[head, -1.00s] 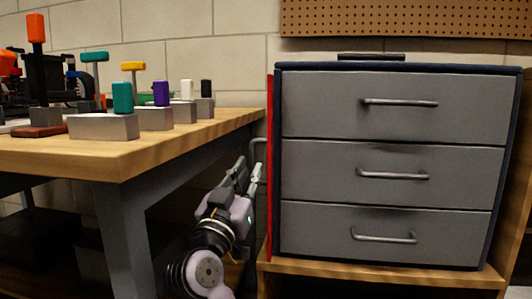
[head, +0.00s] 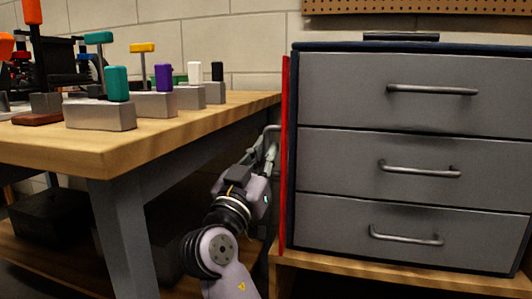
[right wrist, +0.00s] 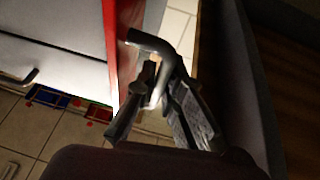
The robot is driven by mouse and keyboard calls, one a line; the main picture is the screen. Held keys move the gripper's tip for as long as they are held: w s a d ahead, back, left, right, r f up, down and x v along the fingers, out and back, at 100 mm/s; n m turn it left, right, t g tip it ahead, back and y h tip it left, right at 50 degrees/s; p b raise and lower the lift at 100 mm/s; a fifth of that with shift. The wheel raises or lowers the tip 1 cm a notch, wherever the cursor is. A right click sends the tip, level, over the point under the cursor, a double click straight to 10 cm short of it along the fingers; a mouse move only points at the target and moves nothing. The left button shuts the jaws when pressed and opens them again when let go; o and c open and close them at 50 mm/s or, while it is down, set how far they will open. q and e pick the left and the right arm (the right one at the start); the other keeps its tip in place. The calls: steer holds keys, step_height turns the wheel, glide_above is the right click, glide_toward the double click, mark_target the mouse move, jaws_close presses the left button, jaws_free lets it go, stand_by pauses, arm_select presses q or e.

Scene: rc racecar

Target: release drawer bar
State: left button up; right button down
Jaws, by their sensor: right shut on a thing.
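A red bar (head: 286,150) runs upright along the left side of a grey drawer cabinet (head: 292,105). A grey bent-tube handle (head: 272,129) stands out to the left of it. In the right wrist view the handle (right wrist: 150,41) bends away from the red face (right wrist: 118,60) and runs down between my fingers. My right gripper (head: 264,148) is shut on the handle, between the cabinet and the workbench; its fingers also show in the right wrist view (right wrist: 158,85). The fingers hide part of the handle. My left gripper is in neither view.
A wooden workbench (head: 150,150) stands close on the left, carrying several colored-handled tools in grey blocks (head: 100,115). The cabinet's drawers, with metal handles (head: 430,90), are shut. A dark box (head: 50,218) lies under the bench. The gap around my arm is narrow.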

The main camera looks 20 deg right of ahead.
stand_by(0.3)
steer(key=shift+w+m+g+h+b, duration=0.35)
steer(key=shift+m+g+h, duration=0.25)
steer(key=shift+g+h, duration=0.3)
steer(key=shift+w+m+g+h, duration=0.2)
steer(key=shift+m+g+h, duration=0.7)
steer(key=shift+g+h, duration=0.3)
steer(key=c, duration=2)
jaws_free()
steer(key=shift+o, duration=0.2)
